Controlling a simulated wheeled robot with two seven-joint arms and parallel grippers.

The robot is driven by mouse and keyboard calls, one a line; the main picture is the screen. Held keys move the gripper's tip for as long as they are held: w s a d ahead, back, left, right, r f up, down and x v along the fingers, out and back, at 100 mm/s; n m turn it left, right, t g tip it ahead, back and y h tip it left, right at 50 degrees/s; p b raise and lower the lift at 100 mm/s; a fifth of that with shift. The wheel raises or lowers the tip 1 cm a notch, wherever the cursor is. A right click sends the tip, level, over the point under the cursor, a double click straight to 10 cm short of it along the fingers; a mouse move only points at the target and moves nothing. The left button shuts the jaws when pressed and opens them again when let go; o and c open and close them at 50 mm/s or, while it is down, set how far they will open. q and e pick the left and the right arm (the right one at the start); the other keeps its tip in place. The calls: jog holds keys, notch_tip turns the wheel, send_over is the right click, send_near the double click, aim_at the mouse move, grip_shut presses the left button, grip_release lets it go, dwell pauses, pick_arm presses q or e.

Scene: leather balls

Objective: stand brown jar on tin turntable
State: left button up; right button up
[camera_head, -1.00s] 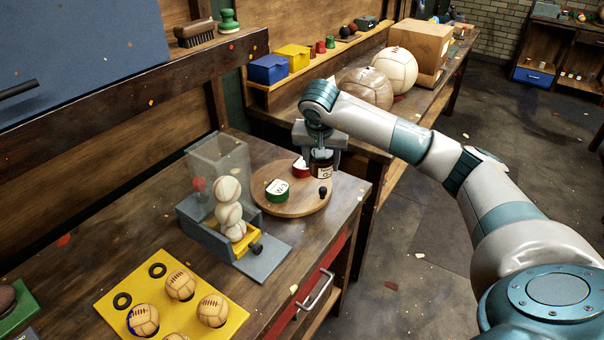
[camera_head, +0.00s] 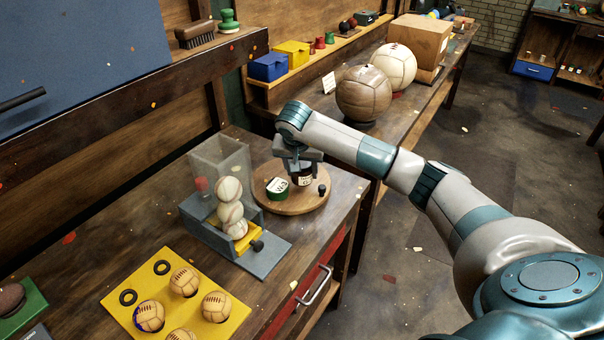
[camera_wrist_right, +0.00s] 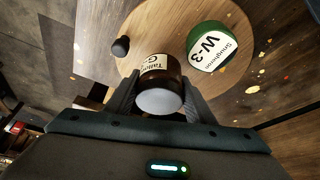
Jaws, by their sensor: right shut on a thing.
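The brown jar (camera_head: 304,179) with a cream label is between the fingers of my right gripper (camera_head: 303,170), which is shut on it. In the right wrist view the jar (camera_wrist_right: 158,84) shows its pale grey lid between the two fingers (camera_wrist_right: 160,100). The round wooden turntable (camera_head: 290,205) lies under the gripper, and the jar is over or on it; I cannot tell whether they touch. A green tin (camera_head: 277,189) with a white label stands on the turntable; it also shows in the right wrist view (camera_wrist_right: 211,46). My left gripper is not in view.
A small dark knob (camera_head: 322,189) stands at the turntable's right edge. A clear-walled ball dispenser (camera_head: 240,235) stands left of the turntable. A yellow board (camera_head: 225,329) with balls lies in front. Large balls (camera_head: 363,93) sit on the bench behind.

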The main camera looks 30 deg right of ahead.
jog(key=shift+f+p, duration=0.4)
jog(key=shift+f, duration=0.65)
jog(key=shift+f, duration=0.15)
jog(key=o, duration=1.2)
jog(key=shift+a+r, duration=0.1)
jog(key=shift+r, duration=0.25)
jog(key=b+v, duration=0.3)
jog(key=v, duration=0.8)
jog(key=shift+s+r, duration=0.15)
jog(key=shift+r, duration=0.1)
